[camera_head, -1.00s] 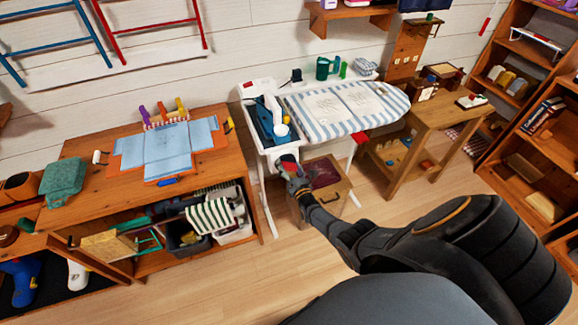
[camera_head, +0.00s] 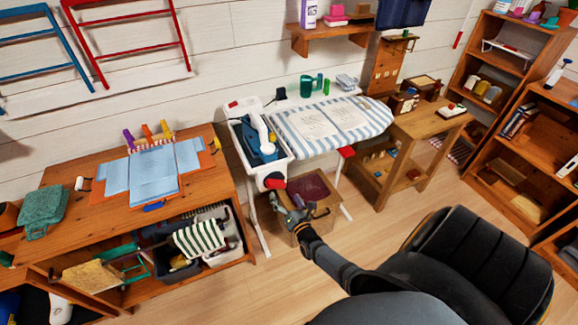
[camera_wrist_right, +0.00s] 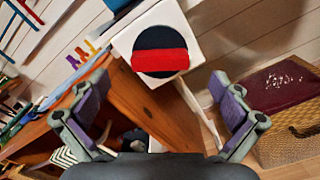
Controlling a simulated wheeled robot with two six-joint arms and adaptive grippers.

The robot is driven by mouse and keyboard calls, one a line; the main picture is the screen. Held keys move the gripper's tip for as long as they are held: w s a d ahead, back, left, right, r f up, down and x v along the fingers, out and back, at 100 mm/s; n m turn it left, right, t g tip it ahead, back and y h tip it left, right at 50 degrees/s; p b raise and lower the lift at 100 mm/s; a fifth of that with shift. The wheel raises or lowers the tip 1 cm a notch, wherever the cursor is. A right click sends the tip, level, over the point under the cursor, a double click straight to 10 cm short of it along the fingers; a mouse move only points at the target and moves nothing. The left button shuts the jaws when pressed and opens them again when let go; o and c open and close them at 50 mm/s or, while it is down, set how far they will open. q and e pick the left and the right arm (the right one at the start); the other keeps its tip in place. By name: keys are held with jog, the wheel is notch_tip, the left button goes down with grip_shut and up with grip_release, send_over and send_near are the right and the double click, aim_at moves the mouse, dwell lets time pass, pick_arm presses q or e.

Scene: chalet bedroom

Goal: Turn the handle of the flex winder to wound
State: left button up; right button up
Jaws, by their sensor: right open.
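The flex winder shows as a dark round disc with a red handle bar (camera_head: 273,181) on the front end of the white ironing unit (camera_head: 233,112). In the right wrist view the red bar (camera_wrist_right: 160,60) lies nearly level across the black disc on a white face. My right gripper (camera_head: 294,210) is below and slightly right of the winder, apart from it. Its two fingers (camera_wrist_right: 161,108) are spread wide with nothing between them, and the winder is beyond them. I cannot read any wound mark. My left gripper is not in view.
A striped ironing board (camera_head: 335,118) extends right from the unit. A wooden cabinet (camera_head: 215,165) with a blue folded cloth (camera_head: 152,175) is at left.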

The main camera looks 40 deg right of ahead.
jog(key=v, duration=0.4)
jog(key=shift+s, duration=0.2)
jog(key=s+a+f+m+g+y, duration=0.2)
jog(key=s+f+m+g, duration=0.2)
jog(key=s+f+m, duration=0.55)
jog(key=s+a+f+m+g+y, duration=0.15)
jog(key=s+f+m+g, duration=0.35)
jog(key=f, duration=0.7)
jog(key=s+a+f+m+g, duration=0.2)
jog(key=s+f+m, duration=0.3)
jog(key=s, duration=0.7)
jog(key=s+a+f+m+g, duration=0.1)
jog(key=s+f+m+g, duration=0.4)
jog(key=s, duration=0.7)
jog(key=shift+a+m, duration=0.35)
jog(key=shift+m, duration=0.5)
